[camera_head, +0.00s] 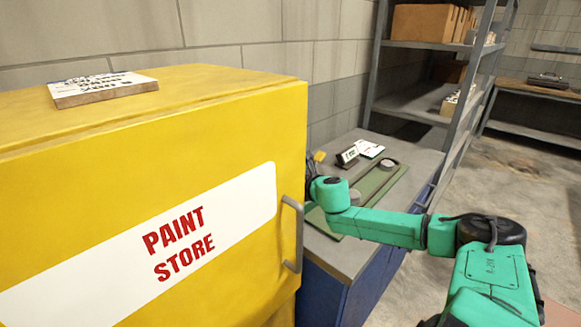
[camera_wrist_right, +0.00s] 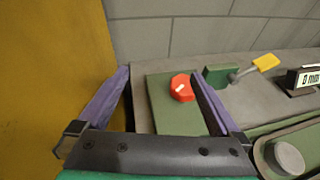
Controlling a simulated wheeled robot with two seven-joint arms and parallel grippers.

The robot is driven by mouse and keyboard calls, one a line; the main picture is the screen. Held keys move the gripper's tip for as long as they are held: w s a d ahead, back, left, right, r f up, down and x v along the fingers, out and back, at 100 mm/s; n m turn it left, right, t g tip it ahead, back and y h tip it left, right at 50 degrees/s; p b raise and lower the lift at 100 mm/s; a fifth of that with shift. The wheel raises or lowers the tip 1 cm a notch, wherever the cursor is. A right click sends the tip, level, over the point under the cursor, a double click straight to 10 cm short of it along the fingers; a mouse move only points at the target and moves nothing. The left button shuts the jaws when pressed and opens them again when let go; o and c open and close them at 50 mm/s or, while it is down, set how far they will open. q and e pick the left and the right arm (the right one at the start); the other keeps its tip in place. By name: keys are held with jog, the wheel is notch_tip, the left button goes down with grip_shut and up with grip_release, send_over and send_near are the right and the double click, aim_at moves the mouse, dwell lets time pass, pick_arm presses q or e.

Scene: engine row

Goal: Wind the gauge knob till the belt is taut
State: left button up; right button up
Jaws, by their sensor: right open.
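The red knob (camera_wrist_right: 182,88) with a white mark sits on a green plate (camera_wrist_right: 170,117) in the right wrist view. My right gripper (camera_wrist_right: 160,75) is open and empty. The knob shows between its two purple fingers, nearer the right one; contact is not visible. The gauge (camera_wrist_right: 303,80) reads what looks like "0 mm"; it also stands on the bench in the head view (camera_head: 347,156). The dark belt (camera_wrist_right: 262,150) runs around a grey pulley (camera_wrist_right: 286,157); its tension cannot be told. In the head view the yellow cabinet hides the knob and my right fingertips. My left gripper is not in view.
The yellow paint store cabinet (camera_head: 150,150) with its grey handle (camera_head: 293,235) stands close left of the bench (camera_head: 345,258). A yellow-tipped lever (camera_wrist_right: 266,62) is right of the knob. A block wall (camera_wrist_right: 215,35) is behind; a shelf rack (camera_head: 410,100) stands beyond.

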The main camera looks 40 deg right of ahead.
pick_arm(q)
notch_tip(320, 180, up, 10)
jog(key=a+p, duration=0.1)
jog(key=p, duration=0.6)
pick_arm(e)
jog(key=s+d+f+n, duration=0.1)
jog(key=s+d+f, duration=0.1)
jog(key=s+d, duration=0.4)
jog(key=shift+y, duration=0.4)
jog(key=w+f+b, duration=0.2)
jog(key=b, duration=0.2)
jog(key=w+f+b, duration=0.2)
jog(key=w+b, duration=0.1)
jog(key=b, duration=0.2)
jog(key=shift+a+b, duration=0.2)
jog(key=shift+b, duration=0.1)
jog(key=shift+w+d+r+p, duration=0.1)
jog(key=shift+w+r+p, duration=0.2)
jog(key=shift+r+p, duration=0.25)
jog(key=shift+x, duration=0.95)
jog(key=shift+g, duration=0.3)
jog(key=x, duration=0.5)
jog(key=shift+w+f, duration=0.15)
jog(key=shift+f, duration=0.15)
jog(key=shift+w, duration=0.25)
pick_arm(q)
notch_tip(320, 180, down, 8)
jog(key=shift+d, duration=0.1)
